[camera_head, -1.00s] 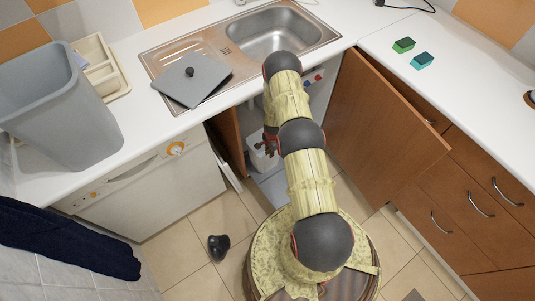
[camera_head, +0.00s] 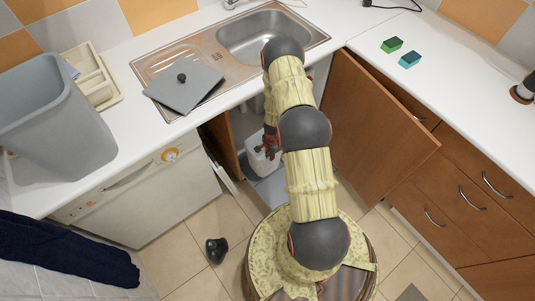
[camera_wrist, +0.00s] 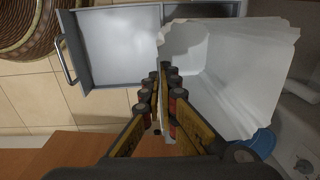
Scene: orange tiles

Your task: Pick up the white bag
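The white bag (camera_wrist: 240,75) fills the upper right of the wrist view, with its pale, folded rim toward my fingers. My gripper (camera_wrist: 165,78) has its fingers close together at the bag's near edge, with a thin pale strip between them. In the head view the white bag (camera_head: 262,161) shows in the open cabinet under the sink, just below my gripper (camera_head: 268,145). My arm hides part of it.
A grey pull-out tray (camera_wrist: 120,45) with a handle lies beside the bag. An open cabinet door (camera_head: 375,130) stands to the right and a narrow one (camera_head: 224,145) to the left. A dark object (camera_head: 217,250) lies on the floor.

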